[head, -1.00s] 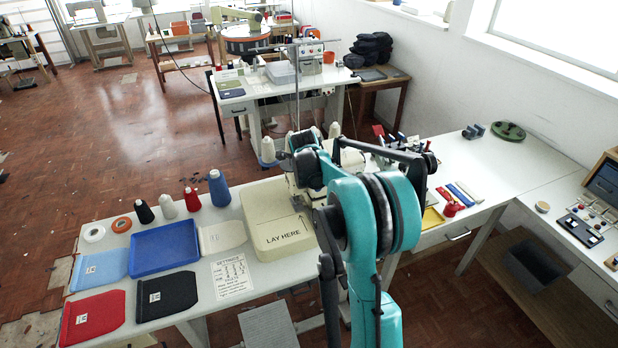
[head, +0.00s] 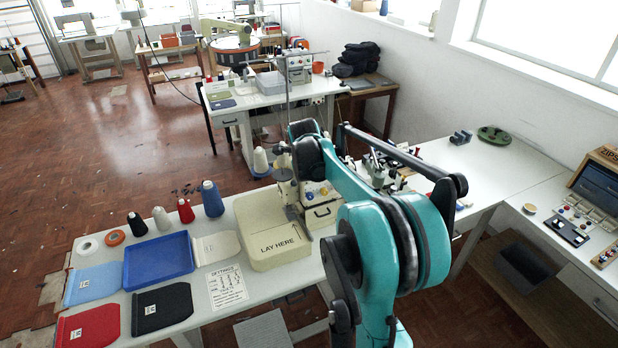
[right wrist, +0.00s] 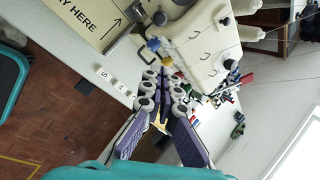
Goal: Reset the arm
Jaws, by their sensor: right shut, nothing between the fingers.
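My right arm (head: 355,190) reaches over the front table (head: 110,237) beside the buttonhole machine (head: 322,193). My right gripper (right wrist: 164,88) is shut with nothing in it in the right wrist view. Its purple pads show lower in that view, and the white machine (right wrist: 205,42) is just beyond it. In the head view my arm hides part of the machine, and the gripper cannot be made out clearly. The cream bed marked LAY HERE (head: 268,226) is empty. My left gripper is not in view.
The blue tray (head: 158,259) is empty. Light blue, red, black and cream fabric pieces (head: 161,307) lie around it. Several thread cones (head: 186,209) stand along the back edge. The long white table (head: 450,155) at right has clear room. A dark bin (head: 530,270) sits below.

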